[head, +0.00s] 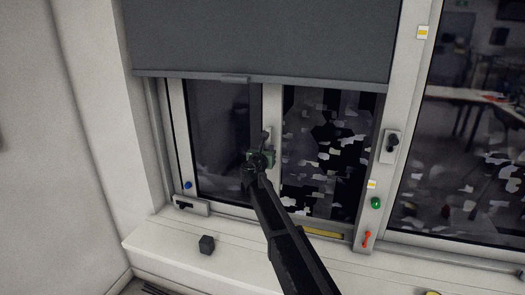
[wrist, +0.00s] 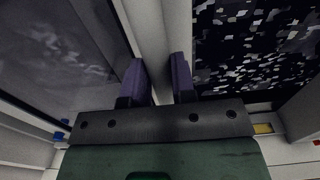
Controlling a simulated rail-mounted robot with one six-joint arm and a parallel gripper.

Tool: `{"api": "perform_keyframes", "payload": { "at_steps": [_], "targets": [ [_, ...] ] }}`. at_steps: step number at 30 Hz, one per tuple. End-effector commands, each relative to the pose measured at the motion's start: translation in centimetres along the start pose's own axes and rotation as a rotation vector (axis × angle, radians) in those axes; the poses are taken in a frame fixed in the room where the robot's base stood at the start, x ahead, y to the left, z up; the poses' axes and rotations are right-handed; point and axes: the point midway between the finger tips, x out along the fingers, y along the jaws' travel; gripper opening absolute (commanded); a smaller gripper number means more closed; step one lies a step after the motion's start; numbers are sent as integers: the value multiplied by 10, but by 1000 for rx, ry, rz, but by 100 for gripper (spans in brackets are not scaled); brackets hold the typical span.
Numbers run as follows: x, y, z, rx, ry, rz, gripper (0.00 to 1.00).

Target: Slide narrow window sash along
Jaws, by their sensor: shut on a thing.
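The narrow window sash (head: 272,104) is a pale frame with dark glass, on the left of the window below the blind. Its upright stile also shows in the wrist view (wrist: 155,30), running up between the fingers. My gripper (head: 262,148) is at the sash's right-hand stile, around mid-height. In the wrist view my gripper's purple fingers (wrist: 158,78) are on either side of a pale upright part of the sash, shut on it. The exact contact is partly hidden by the gripper body. To the right of the stile is an opening or pane with a broken black-and-white pattern.
A grey blind (head: 260,40) covers the window top. A handle (head: 391,145), a green knob (head: 376,203) and a red lever (head: 366,239) sit on the right frame. A yellow strip (head: 322,233) lies along the bottom track. A dark cube (head: 207,244) stands on the sill.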

Motion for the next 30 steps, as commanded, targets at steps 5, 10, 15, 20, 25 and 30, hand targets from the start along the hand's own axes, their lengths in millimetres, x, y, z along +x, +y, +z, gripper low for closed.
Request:
{"api": "perform_keyframes", "payload": {
  "at_steps": [5, 10, 15, 20, 25, 30],
  "targets": [
    [-1, -14, 0, 1, 1, -1, 4],
    [-2, -26, -1, 1, 1, -1, 4],
    [-1, -38, -1, 1, 1, -1, 4],
    [-2, -49, -1, 1, 1, -1, 4],
    [-2, -61, -1, 1, 1, -1, 4],
    [-2, -73, -1, 1, 1, -1, 4]
  ]
}}
